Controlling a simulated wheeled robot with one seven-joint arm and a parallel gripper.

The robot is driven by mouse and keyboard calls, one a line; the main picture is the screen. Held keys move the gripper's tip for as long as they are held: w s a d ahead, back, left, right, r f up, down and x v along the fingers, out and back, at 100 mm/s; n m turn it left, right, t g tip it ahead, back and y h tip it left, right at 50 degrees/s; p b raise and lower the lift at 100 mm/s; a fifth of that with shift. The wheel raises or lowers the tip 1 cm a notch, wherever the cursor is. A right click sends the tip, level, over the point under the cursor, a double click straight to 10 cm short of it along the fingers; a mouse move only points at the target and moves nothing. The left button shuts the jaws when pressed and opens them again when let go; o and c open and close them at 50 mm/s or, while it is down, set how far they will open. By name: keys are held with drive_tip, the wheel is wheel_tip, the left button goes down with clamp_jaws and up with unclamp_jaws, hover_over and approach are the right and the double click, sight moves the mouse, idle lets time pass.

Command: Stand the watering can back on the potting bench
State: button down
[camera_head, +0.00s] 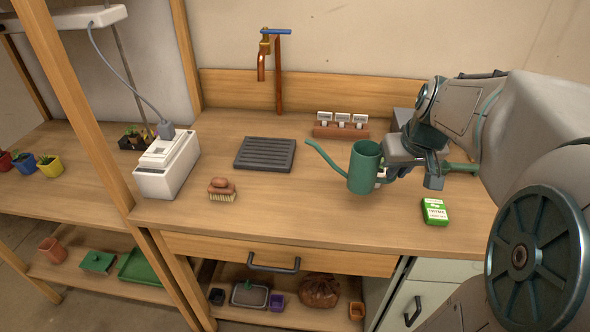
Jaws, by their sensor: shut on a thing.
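The green watering can (364,170) is upright over the potting bench (290,212), right of its middle, with its long spout pointing left. My gripper (388,172) comes in from the right and is shut on the can at its right side. The fingers and the grip point are mostly hidden behind the can and the wrist. I cannot tell whether the can's base touches the bench top or is just above it.
A slatted grey drain (265,154), a brush (222,190) and a white box (167,165) with a plug are to the left. A row of labelled holders (341,125) stands behind the can. A green seed packet (434,211) lies front right. The bench front centre is clear.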

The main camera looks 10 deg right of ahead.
drive_tip(key=shift+w+a, duration=0.1)
drive_tip(key=shift+w, duration=0.2)
drive_tip(key=shift+w+a+f+p, duration=0.1)
drive_tip(key=shift+w+a+f, duration=0.95)
drive_tip(key=shift+a+f, duration=0.65)
drive_tip(key=shift+w+a+f+p, duration=0.15)
drive_tip(key=shift+w+a+f, duration=1.15)
drive_tip(key=shift+f, duration=0.65)
drive_tip(key=shift+w+a+f+p, duration=0.1)
drive_tip(key=shift+w+a+f, duration=0.75)
drive_tip(key=shift+a+f, duration=0.95)
drive_tip(key=shift+f, duration=0.1)
drive_tip(key=c, duration=1.9)
unclamp_jaws()
drive_tip(key=shift+f, duration=0.1)
drive_tip(key=o, duration=0.4)
drive_tip(key=shift+o, duration=0.2)
